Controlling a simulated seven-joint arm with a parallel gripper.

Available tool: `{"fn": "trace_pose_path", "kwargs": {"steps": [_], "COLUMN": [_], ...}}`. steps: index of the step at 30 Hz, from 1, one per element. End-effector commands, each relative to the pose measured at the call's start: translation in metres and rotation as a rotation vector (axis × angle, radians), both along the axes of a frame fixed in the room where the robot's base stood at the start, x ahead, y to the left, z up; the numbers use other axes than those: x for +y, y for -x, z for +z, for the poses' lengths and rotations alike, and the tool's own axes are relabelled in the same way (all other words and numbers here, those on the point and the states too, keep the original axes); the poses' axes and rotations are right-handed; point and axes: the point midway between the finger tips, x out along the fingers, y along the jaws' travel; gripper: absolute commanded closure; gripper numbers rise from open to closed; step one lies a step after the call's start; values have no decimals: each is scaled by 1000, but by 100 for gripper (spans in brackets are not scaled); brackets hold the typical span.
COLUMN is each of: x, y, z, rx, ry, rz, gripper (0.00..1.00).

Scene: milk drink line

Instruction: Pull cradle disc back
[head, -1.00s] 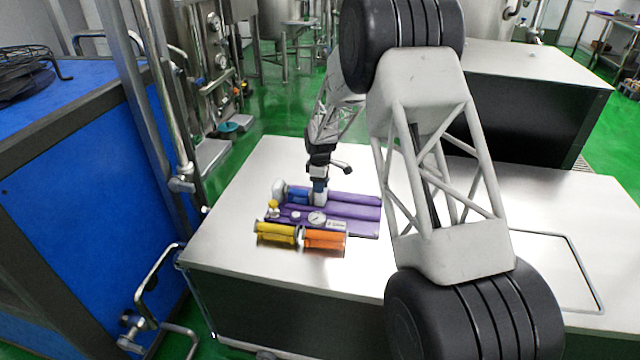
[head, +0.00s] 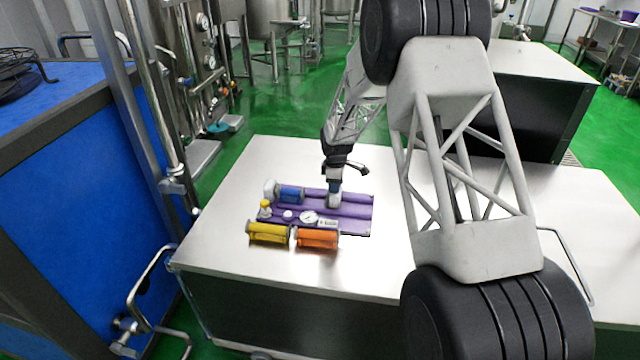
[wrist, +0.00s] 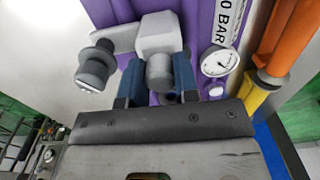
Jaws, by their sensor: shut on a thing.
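A purple rig (head: 357,213) lies on the steel bench. A light grey piece, taken as the cradle disc (head: 333,201), sits on it below my gripper (head: 334,187). In the wrist view my gripper (wrist: 157,82) has its blue fingers on either side of a rounded grey stub (wrist: 159,71), shut on it. The stub belongs to a light grey block (wrist: 158,33), with a dark grey stepped knob (wrist: 95,66) on its left side. A blue cylinder (head: 291,194) and a whitish end piece (head: 270,189) are at the rig's left end. The underside of the held piece is hidden.
A dial gauge (head: 309,217) and a yellow-topped fitting (head: 265,207) stand on the rig. A yellow cylinder (head: 267,232) and an orange cylinder (head: 317,238) line its front. The bench (head: 225,215) is clear left of the rig. A blue cabinet (head: 65,190) stands further left.

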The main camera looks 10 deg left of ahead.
Motion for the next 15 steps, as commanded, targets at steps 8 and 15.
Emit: {"fn": "trace_pose_path", "kwargs": {"steps": [8, 15], "x": [-48, -53], "y": [-1, -1], "z": [2, 2], "rx": [-3, -2], "ry": [-1, -1], "rz": [-2, 0], "gripper": [100, 100]}}
